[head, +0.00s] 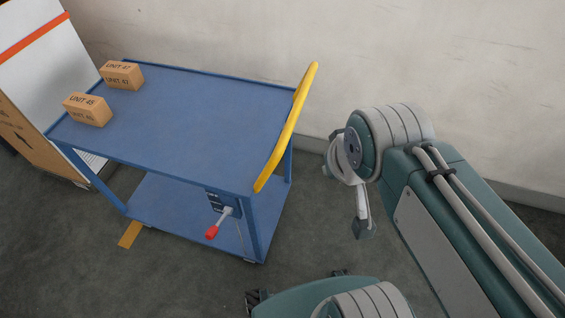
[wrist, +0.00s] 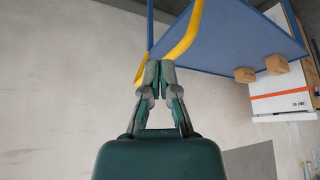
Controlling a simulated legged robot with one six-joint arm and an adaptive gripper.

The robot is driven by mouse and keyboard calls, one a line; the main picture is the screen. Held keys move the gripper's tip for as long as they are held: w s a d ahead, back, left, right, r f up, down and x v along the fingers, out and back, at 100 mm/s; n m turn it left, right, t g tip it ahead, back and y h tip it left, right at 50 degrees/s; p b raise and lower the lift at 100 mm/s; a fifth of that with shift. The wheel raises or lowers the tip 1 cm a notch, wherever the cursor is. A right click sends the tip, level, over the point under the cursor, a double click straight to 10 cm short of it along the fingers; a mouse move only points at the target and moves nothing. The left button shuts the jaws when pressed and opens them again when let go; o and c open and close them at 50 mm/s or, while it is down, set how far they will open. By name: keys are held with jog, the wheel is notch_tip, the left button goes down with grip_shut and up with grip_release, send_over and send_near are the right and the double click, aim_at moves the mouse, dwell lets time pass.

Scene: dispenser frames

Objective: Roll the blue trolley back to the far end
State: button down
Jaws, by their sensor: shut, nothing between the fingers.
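The blue trolley (head: 205,110) stands near the wall in the head view, with its yellow handle (head: 290,125) on the right end. A lever with a red grip (head: 212,232) sticks out low on the handle end. My gripper (head: 362,232) hangs to the right of the handle, apart from it, pointing down. In the wrist view my gripper (wrist: 160,68) is shut and empty, its fingertips overlapping the lower end of the yellow handle (wrist: 185,38) in the picture. The trolley top (wrist: 245,45) shows beyond, seen upside down.
Two cardboard boxes, UNIT 47 (head: 122,75) and UNIT 45 (head: 88,110), sit at the trolley's left end. A white panel with an orange stripe (head: 35,40) and a brown carton (head: 35,145) stand beyond that end. A yellow floor mark (head: 130,234) lies beside the trolley. Floor in front is clear.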

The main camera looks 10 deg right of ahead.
jog(key=c, duration=1.3)
grip_release()
jog(key=shift+c, duration=0.2)
jog(key=o, duration=0.6)
jog(key=shift+f, duration=0.1)
jog(key=o, duration=0.3)
jog(key=shift+w+a+f+m+g+y, duration=0.2)
jog(key=shift+f+m+g+y, duration=0.1)
jog(key=shift+m, duration=0.4)
jog(key=w+a+f+m+g+y, duration=0.2)
jog(key=w+a+f+m+y, duration=0.15)
jog(key=m, duration=0.75)
jog(key=m+t+y, duration=0.6)
jog(key=m+t, duration=0.4)
jog(key=m, duration=2.3)
send_near(301, 100)
jog(key=shift+h, duration=0.25)
jog(key=x, duration=1.1)
jog(key=shift+w+d+f, duration=0.15)
jog(key=shift+d+f, duration=0.2)
jog(key=shift+f, duration=0.05)
